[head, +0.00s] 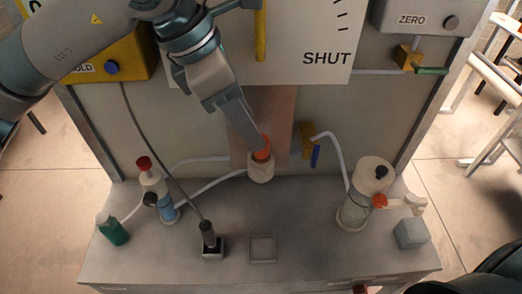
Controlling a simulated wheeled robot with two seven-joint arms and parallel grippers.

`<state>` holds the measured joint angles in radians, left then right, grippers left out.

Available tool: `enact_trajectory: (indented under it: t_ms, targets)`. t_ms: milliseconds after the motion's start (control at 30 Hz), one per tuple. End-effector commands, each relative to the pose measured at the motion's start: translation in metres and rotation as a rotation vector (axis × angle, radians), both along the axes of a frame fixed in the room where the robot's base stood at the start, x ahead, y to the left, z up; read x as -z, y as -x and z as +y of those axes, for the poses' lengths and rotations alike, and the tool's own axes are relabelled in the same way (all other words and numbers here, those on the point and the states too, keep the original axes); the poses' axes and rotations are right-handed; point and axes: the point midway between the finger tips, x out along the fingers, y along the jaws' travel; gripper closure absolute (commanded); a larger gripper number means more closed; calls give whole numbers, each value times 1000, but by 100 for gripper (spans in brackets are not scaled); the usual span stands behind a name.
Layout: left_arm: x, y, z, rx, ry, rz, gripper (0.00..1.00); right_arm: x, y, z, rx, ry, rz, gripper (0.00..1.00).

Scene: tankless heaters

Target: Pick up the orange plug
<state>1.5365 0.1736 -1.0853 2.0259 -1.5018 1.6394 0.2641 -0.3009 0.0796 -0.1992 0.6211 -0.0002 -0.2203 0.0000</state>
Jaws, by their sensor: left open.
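The orange plug (262,154) sits upright in the top of a short cream-coloured holder (261,172) at the back middle of the bench. My left arm comes in from the top left and reaches down to it. My left gripper (256,140) is open, with its fingertips at the plug's top and covering part of it. I cannot tell whether the fingers touch the plug. My right gripper is not in view.
A clear cylinder with a cream top (353,208) stands right on the bench (310,240), near a grey block (411,233). A red-capped fitting (144,163), a green cylinder (113,231) and a black plug in a square socket (208,236) are at left. Pale hoses run behind. The front middle holds an empty square recess (262,249).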

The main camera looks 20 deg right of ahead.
Motion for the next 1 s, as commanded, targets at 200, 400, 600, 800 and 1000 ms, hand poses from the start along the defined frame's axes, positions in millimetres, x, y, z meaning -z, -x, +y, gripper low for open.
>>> enact_trajectory:
  t_ms: [200, 400, 600, 800, 1000]
  targets:
    - [0, 0, 0, 0, 0, 0, 56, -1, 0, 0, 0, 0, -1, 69]
    - [10, -1, -5, 1, -1, 3, 56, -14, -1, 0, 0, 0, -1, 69]
    - [30, -2, -12, 2, -1, 4, 56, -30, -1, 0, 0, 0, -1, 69]
    - [47, -3, -18, 0, 0, 1, 56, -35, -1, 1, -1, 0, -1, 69]
    - [48, -3, -18, 0, 0, 0, 56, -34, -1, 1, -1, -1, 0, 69]
